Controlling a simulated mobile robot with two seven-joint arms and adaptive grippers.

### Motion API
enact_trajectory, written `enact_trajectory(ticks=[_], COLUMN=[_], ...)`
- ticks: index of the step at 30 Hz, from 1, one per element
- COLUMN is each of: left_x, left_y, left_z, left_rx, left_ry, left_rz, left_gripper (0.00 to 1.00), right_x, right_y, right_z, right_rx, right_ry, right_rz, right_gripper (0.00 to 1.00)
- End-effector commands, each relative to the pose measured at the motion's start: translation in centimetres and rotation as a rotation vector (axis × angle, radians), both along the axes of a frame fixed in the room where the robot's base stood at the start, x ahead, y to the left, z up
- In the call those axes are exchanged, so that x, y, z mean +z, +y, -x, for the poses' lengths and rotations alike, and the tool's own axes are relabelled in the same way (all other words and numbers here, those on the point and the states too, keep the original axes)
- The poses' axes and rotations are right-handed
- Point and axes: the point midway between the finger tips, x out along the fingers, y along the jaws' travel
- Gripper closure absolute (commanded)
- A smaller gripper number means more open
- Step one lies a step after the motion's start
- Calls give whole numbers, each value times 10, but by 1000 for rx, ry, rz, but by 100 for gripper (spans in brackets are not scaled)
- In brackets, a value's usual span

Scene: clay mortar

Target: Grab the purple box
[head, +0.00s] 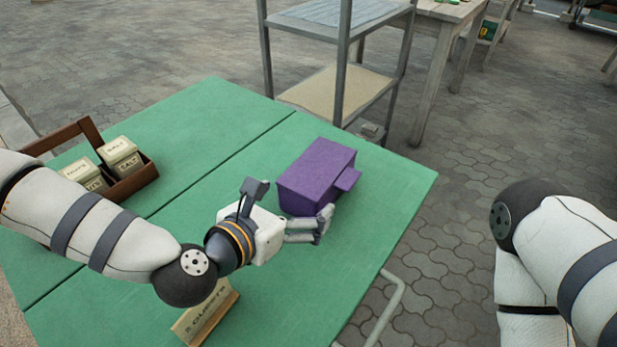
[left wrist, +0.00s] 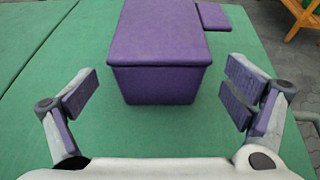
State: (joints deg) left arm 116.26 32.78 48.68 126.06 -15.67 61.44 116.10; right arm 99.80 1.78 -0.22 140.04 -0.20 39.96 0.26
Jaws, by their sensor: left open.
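The purple box (head: 315,177) sits on the green table (head: 330,270), toward its right side. It has a lid and a small flat purple tab on its right side. My left gripper (head: 290,210) is open, close to the near end of the box. In the left wrist view the box (left wrist: 158,85) stands ahead, between and beyond the spread fingers of my left gripper (left wrist: 160,105). The fingers appear apart from the box, with green table visible on both sides. My right arm shows at the right edge in the head view, but its gripper is out of view.
A wooden caddy (head: 135,184) with labelled tins stands at the table's left. A small wooden sign (head: 205,313) stands near the front, below my left arm. A metal shelf (head: 345,85) stands behind the table. The table's right edge is near the box.

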Motion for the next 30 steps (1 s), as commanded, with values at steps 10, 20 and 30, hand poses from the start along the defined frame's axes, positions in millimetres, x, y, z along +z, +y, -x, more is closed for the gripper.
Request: enact_trajectory(ticks=[10,20,30], left_x=[-28,-28,-28], left_y=[-24,-25,-25], left_z=[-45,-46,-46], left_rx=[-2,0,-1], left_ry=[1,1,1], left_rz=[-2,-2,-1], left_gripper=[5,30,66], right_x=[-3,-3,-3], right_y=[0,0,0], right_z=[3,2,2], right_rx=[0,0,1], right_ry=[8,7,8], right_rz=[0,0,-1], right_gripper=[60,60,60])
